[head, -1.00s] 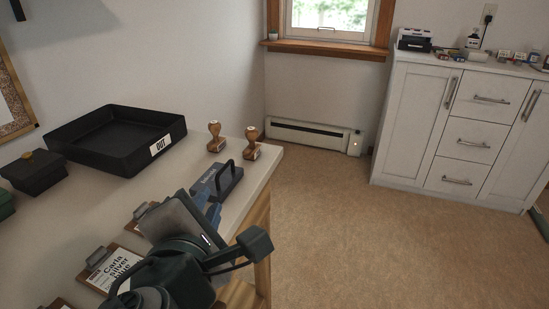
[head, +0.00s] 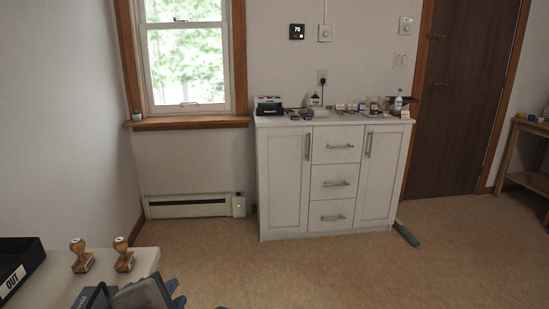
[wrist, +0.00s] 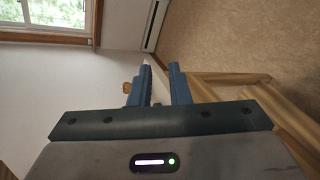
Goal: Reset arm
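My gripper (wrist: 160,78) shows in the wrist view with its two blue fingers apart and nothing held between them. The table's pale edge shows beyond the gap. In the head view, part of my arm's end (head: 150,295) shows at the bottom edge, beside the near table's corner.
Two wooden stamps (head: 82,256) (head: 124,256) and a black OUT tray (head: 20,262) stand on the table (head: 52,284) at lower left. A white cabinet (head: 283,185) with small items stands by the far wall. Carpet (head: 300,275) between is clear.

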